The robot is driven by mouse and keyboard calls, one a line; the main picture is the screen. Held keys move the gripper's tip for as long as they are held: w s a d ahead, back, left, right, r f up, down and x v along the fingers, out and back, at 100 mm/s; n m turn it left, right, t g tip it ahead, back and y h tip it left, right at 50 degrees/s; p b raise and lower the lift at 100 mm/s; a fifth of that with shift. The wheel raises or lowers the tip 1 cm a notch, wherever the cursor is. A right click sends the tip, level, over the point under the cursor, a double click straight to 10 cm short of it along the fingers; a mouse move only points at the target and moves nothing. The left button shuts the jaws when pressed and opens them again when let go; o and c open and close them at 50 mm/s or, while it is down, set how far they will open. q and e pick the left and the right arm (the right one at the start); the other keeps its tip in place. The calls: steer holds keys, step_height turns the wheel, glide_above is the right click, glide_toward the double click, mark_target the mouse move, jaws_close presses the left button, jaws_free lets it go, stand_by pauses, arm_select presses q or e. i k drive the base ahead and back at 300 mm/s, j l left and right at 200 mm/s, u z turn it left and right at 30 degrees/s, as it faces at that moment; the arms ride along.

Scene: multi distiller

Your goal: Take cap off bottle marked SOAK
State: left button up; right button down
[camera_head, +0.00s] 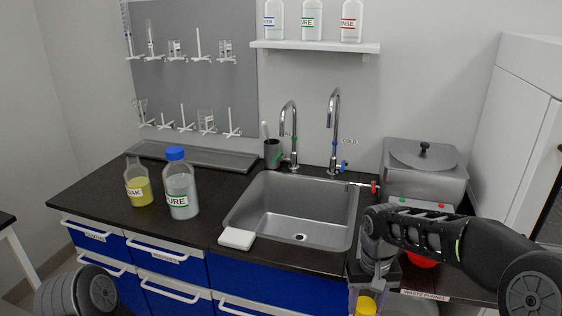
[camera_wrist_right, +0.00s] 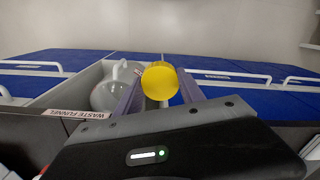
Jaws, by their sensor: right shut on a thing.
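The bottle whose label reads "OAK" in part (camera_head: 138,185) stands upright on the counter at the left. It holds yellow liquid, and its mouth shows no cap. My right gripper (camera_head: 362,298) is at the counter's front edge, right of the sink and far from this bottle. It is shut on a yellow cap (camera_head: 366,305). The cap also shows between the fingers in the right wrist view (camera_wrist_right: 159,82). My left gripper is out of view; only part of my left arm shows at the lower left.
A bottle with a blue cap and green label (camera_head: 180,185) stands just right of the yellow-liquid bottle. A white block (camera_head: 237,238) lies before the sink (camera_head: 300,237). A metal bath (camera_head: 424,172) stands at the back right. A waste funnel label (camera_wrist_right: 80,114) is near my right gripper.

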mark_target(136, 177)
steer(key=u, duration=0.3)
steer(key=i+j+u, duration=0.1)
steer(key=u, duration=0.35)
steer(key=i+u, duration=0.25)
steer(key=u, duration=0.2)
steer(key=i+u, duration=0.15)
steer(key=u, duration=0.3)
steer(key=i+l+u, duration=0.15)
steer(key=u, duration=0.3)
steer(key=i+l+u, duration=0.2)
steer(key=i+l, duration=0.45)
steer(key=l, duration=0.15)
